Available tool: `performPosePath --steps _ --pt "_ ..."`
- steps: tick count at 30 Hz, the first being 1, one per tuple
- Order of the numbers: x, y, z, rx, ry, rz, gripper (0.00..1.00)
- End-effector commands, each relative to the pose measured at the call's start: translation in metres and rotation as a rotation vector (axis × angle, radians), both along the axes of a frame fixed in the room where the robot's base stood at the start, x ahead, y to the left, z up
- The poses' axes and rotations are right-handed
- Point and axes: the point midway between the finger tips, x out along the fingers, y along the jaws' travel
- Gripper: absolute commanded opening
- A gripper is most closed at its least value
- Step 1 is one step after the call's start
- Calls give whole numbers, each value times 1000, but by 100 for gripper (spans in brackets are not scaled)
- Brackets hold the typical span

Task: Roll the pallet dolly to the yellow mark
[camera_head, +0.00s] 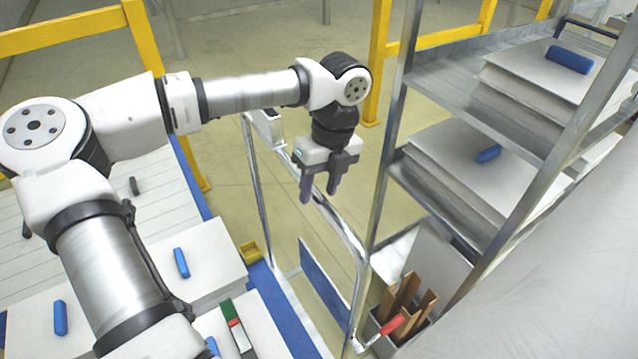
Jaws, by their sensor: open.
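A metal tube push handle (345,232), apparently the pallet dolly's, stands in the middle of the view. A blue panel (323,288) shows inside its frame; the dolly's deck and wheels I cannot make out. My gripper (320,190) points down with its two fingers apart and nothing between them. It overlaps the top bar of the handle in the picture; whether it touches the bar I cannot tell. I see no yellow floor mark that I can be sure of.
A metal rack (395,150) with stacked white boards (450,165) stands at the right. Below it is a bin with brown pieces (410,298) and a red-handled tool (392,325). A slatted table (40,265) and yellow rails (60,35) are at left. Floor beyond the handle is clear.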

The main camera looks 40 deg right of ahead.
Motion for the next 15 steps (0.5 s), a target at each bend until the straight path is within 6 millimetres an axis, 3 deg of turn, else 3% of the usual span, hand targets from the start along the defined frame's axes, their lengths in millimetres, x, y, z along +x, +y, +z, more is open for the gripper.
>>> performPosePath --steps 11,15 --pt "0 2 -7 1 0 -1 44" --pt "0 1 -7 1 0 -1 27"
